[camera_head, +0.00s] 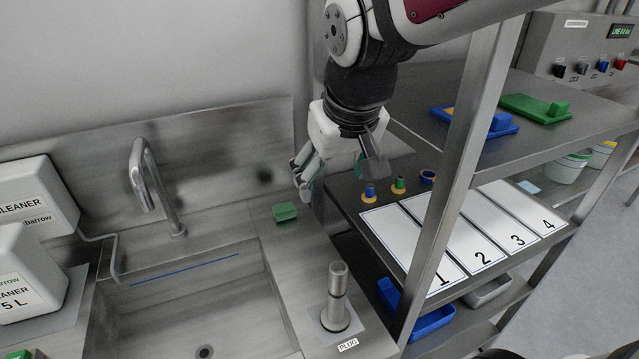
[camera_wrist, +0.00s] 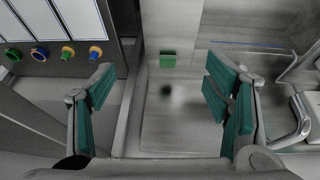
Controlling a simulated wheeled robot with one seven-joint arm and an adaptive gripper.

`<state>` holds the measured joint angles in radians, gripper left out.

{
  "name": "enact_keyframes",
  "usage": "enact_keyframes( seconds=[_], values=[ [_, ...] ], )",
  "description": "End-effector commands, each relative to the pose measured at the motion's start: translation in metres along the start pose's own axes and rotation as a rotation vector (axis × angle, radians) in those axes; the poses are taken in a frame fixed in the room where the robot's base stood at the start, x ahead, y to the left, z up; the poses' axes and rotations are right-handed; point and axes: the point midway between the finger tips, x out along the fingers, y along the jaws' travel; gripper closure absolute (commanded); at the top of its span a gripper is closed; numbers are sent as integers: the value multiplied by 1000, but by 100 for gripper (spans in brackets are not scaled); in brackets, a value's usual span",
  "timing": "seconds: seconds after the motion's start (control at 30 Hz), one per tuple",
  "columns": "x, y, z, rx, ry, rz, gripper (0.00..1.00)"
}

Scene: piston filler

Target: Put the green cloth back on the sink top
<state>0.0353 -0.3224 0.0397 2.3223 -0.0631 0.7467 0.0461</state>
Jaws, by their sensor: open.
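A small green folded piece, which looks like the green cloth (camera_head: 285,212), lies on the steel sink top (camera_head: 290,245), to the right of the basin and near the back splash. The green cloth also shows in the wrist view (camera_wrist: 168,61), ahead of and apart from the fingers. My gripper (camera_head: 338,180) is above the back right of the sink, between the sink and the shelf rack. In the wrist view my gripper (camera_wrist: 158,78) has its teal-padded fingers wide apart with nothing between them.
A curved faucet (camera_head: 155,185) stands behind the basin (camera_head: 205,300). A metal plug (camera_head: 337,300) stands upright at the front right of the sink top. White cleaner containers (camera_head: 30,275) are at the left. The rack post (camera_head: 465,165) and numbered shelf (camera_head: 410,250) are close on the right.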

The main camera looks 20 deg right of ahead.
Motion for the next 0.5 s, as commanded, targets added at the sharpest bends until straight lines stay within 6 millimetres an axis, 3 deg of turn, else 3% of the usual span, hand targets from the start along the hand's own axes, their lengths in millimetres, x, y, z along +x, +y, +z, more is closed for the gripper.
enact_keyframes(
  seconds=[0.03, 0.2, 0.33, 0.5],
  values=[
    [-14, 0, 18, 2, 9, -3, 29],
    [-41, -1, 75, 3, 9, -21, 29],
    [-50, -2, 105, 5, 9, -34, 29],
    [-53, -3, 122, 3, 6, -43, 29]
  ],
)
